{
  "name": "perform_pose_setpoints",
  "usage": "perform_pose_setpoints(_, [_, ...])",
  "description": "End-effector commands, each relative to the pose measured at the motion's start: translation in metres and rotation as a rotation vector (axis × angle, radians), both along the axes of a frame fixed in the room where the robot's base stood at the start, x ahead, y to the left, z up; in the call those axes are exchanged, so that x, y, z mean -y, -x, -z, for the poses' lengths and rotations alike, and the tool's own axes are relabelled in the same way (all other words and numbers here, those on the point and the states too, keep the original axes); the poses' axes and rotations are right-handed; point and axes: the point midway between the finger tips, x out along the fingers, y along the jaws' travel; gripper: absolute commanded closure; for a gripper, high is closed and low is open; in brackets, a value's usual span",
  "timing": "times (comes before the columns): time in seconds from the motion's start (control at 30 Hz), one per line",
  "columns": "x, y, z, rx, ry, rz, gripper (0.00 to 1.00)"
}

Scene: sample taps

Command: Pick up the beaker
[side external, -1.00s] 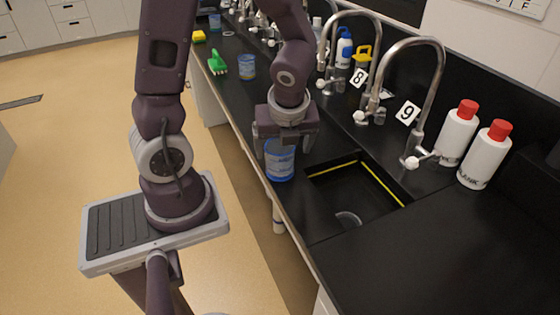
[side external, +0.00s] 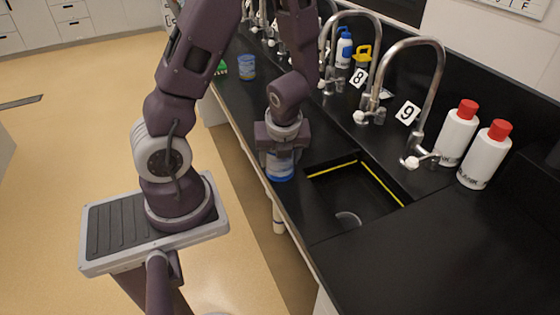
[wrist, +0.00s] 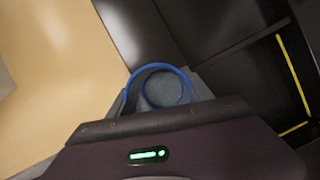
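The beaker (side external: 280,175) is clear with blue at its lower part. It stands upright on the black counter, left of the sink. In the wrist view its blue rim (wrist: 158,67) is seen from above. My gripper (side external: 281,160) is lowered over the beaker, with a finger on either side of it. The fingers look open around it, but whether either touches the glass is not clear. My gripper body hides the upper beaker in the side view and the near part of its rim in the wrist view.
A black sink (side external: 350,195) with yellow edge strips lies just right of the beaker. A tall tap (side external: 440,85) stands behind it. Two white bottles with red caps (side external: 485,160) stand at the right. Another blue cup (side external: 247,67) stands farther back. The counter's front edge is close at left.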

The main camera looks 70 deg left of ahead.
Motion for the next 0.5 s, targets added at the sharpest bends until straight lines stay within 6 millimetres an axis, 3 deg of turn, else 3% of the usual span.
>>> perform_pose_setpoints(0.33, [0.000, 0.000, -0.003, 0.002, -0.001, -0.001, 0.80])
perform_pose_setpoints(0.5, [-0.001, -0.001, -0.022, 0.008, -0.002, -0.007, 0.80])
